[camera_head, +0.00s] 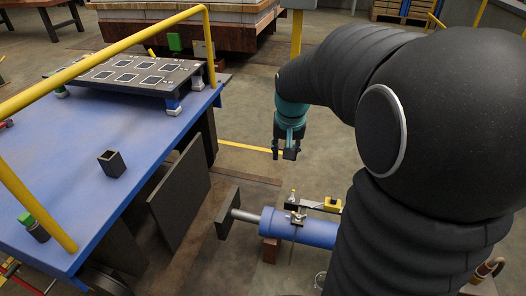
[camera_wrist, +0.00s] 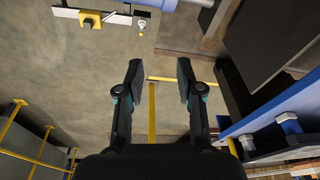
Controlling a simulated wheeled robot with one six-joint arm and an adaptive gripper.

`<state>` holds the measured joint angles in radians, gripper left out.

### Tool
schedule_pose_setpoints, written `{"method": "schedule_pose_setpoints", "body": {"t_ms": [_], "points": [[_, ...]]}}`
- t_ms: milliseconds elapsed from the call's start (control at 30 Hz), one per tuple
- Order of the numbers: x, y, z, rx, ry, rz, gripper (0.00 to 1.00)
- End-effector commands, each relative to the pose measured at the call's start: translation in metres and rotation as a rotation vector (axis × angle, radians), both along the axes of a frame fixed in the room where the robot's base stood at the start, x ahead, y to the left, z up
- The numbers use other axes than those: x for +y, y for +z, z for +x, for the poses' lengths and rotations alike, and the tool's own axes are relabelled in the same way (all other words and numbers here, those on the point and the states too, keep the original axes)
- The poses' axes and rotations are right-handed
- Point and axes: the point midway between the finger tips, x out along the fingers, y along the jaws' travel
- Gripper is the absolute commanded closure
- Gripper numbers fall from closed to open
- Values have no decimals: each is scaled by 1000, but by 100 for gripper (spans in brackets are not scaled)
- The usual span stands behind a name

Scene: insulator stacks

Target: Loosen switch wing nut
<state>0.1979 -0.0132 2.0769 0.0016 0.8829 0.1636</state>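My gripper (camera_head: 285,153) points down in the open space beyond the blue cylinder (camera_head: 316,231). In the wrist view my gripper (camera_wrist: 160,75) has its two dark fingers wide apart with only floor between them. A small metal fitting (camera_head: 297,217), perhaps the wing nut, sits on top of the cylinder. My gripper touches none of these.
A blue table (camera_head: 75,180) with a dark panel (camera_head: 135,76) and yellow rails (camera_head: 110,50) fills the left. A dark upright plate (camera_head: 181,190) stands beside it. A grey plate (camera_head: 228,213) ends the cylinder's rod. The floor under my gripper is clear.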

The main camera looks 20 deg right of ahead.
Motion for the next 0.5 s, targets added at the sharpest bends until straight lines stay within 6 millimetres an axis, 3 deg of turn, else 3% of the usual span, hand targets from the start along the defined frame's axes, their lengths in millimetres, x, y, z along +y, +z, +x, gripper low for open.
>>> {"method": "schedule_pose_setpoints", "body": {"t_ms": [33, 200, 400, 500], "points": [[-9, -21, 14, 27, -25, 8, 64], [-39, -74, 51, 94, -109, 28, 64], [-68, -132, 79, 155, -189, 49, 64], [-77, -150, 86, 173, -212, 55, 64]]}}
